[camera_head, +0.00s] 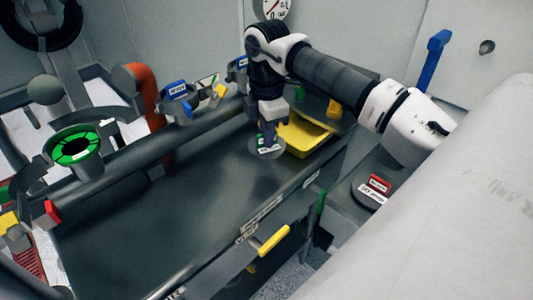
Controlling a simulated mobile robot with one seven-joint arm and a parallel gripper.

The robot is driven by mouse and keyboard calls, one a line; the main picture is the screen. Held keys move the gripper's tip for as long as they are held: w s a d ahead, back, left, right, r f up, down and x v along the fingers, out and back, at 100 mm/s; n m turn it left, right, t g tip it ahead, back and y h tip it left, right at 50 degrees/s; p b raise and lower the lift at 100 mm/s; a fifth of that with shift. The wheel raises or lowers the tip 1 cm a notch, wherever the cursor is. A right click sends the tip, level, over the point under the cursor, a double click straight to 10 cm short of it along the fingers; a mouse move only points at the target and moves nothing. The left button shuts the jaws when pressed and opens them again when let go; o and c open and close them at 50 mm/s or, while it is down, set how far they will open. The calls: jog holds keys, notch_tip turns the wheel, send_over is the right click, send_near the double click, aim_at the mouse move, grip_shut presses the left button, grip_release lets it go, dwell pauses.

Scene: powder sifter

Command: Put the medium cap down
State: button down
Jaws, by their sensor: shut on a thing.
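The medium cap (267,153) is a grey round disc with a small green and white labelled handle on top. My gripper (268,132) points down and is shut on the cap's handle. The cap is over the right part of the dark worktop (190,190), beside the yellow tray. I cannot tell whether its underside touches the worktop. The fingertips are small and partly merge with the handle.
The yellow tray (308,138) stands just right of the cap. A green-rimmed funnel (76,147) is at left, and a dark rail separates it from the worktop. A red-handled cap (378,186) sits on a ledge at right. The worktop's middle is clear.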

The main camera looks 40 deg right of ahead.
jog(key=shift+f+b, duration=1.45)
jog(key=shift+f, duration=1.95)
jog(key=shift+f, duration=0.15)
jog(key=c, duration=1.5)
grip_release()
notch_tip(320, 180, up, 12)
jog(key=shift+r+b, duration=0.15)
jog(key=shift+b, duration=0.45)
